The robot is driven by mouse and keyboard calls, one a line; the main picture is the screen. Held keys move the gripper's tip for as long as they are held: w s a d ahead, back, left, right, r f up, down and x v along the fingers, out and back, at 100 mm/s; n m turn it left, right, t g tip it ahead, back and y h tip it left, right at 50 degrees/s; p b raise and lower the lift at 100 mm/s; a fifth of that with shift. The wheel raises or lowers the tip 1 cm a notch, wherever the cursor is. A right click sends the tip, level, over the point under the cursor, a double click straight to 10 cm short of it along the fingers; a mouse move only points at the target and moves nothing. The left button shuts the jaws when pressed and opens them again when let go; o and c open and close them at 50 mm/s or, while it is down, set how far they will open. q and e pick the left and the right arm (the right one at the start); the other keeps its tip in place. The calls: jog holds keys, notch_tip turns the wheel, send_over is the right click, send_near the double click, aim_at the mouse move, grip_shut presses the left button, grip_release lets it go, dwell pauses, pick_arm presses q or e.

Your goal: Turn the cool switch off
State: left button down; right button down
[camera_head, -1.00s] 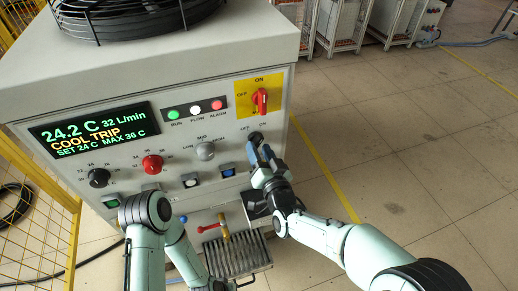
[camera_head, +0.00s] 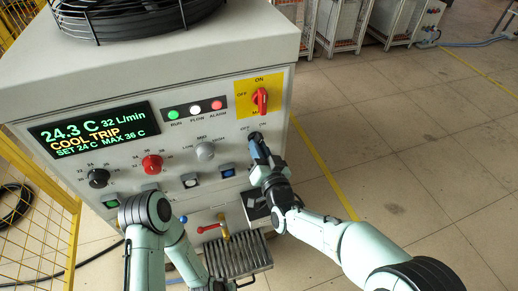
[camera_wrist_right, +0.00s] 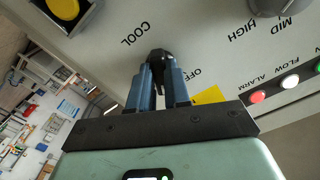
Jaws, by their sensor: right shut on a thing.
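The cool switch (camera_wrist_right: 158,56) is a small black rotary knob on the light grey front panel, between the printed words COOL and OFF in the right wrist view. My right gripper (camera_wrist_right: 160,80) is shut on this knob, with one blue finger on each side of it. In the head view the right gripper (camera_head: 259,146) reaches the panel below the yellow-backed red switch, and the knob (camera_head: 254,136) is mostly hidden behind the fingers.
The display (camera_head: 93,129) reads 24.3 C and COOL TRIP. The red switch (camera_head: 260,100), grey knob (camera_head: 205,151), red knob (camera_head: 152,164) and black knob (camera_head: 98,178) surround the area. A red-handled valve (camera_head: 222,225) sits below.

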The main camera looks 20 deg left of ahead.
pick_arm(q)
jog(key=shift+w+a+f, duration=0.25)
jog(key=shift+w+f, duration=0.1)
jog(key=shift+w, duration=0.2)
pick_arm(e)
jog(key=shift+w+d+n, duration=0.1)
jog(key=shift+d+n, duration=0.05)
jog(key=shift+n, duration=5.55)
jog(key=c, duration=1.1)
grip_release()
pick_arm(q)
jog(key=shift+s+d+r, duration=0.35)
jog(key=shift+s+r, duration=0.1)
jog(key=shift+s, duration=0.2)
pick_arm(e)
jog(key=v, duration=1.3)
jog(key=shift+d, duration=0.15)
